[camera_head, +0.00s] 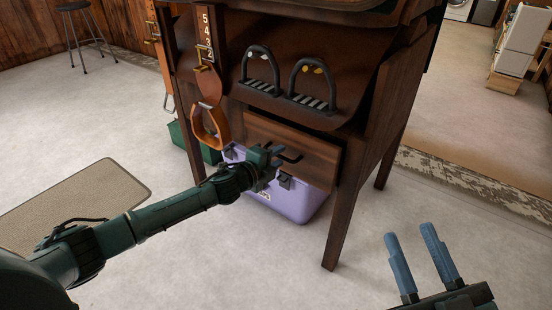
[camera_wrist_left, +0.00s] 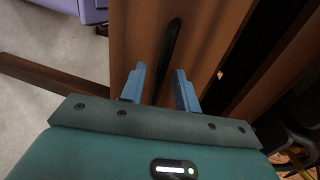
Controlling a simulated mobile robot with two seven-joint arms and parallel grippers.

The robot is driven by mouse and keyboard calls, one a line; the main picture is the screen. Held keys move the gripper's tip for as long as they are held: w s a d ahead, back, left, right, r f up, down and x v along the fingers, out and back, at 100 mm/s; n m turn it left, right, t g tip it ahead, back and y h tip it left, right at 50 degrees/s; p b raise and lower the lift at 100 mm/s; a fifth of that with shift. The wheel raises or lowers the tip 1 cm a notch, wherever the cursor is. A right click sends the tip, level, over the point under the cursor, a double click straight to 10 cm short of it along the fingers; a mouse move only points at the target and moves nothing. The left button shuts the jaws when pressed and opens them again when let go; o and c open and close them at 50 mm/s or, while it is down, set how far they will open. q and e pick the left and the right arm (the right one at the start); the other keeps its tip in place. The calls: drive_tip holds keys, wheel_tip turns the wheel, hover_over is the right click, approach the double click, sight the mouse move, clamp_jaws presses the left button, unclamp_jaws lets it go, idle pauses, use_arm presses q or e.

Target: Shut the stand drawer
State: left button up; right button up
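The stand is a dark brown wooden cabinet (camera_head: 365,140) in the head view. Its drawer (camera_head: 318,164) has a plain brown front that stands out from the frame, so the drawer looks partly open; its front also fills the middle of the left wrist view (camera_wrist_left: 135,40). A black bar handle (camera_wrist_left: 171,50) is on that front. My left gripper (camera_head: 278,156) is at the drawer front by the handle. In the left wrist view its blue fingers (camera_wrist_left: 159,76) are apart, with the handle beyond and between them; contact is unclear. My right gripper (camera_head: 409,233) is open and empty, apart from the stand.
A lilac box (camera_head: 295,203) sits on the floor under the drawer, with a green box (camera_head: 190,143) to its left. Black stirrups (camera_head: 312,85) and a tan stirrup (camera_head: 210,127) are on the stand. A mat (camera_head: 80,200) lies at left. The floor in front is clear.

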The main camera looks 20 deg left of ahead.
use_arm(q)
clamp_jaws()
use_arm(e)
drive_tip(key=shift+f, duration=0.2)
use_arm(q)
drive_tip(key=shift+w, duration=0.1)
use_arm(e)
drive_tip(key=shift+w, duration=0.1)
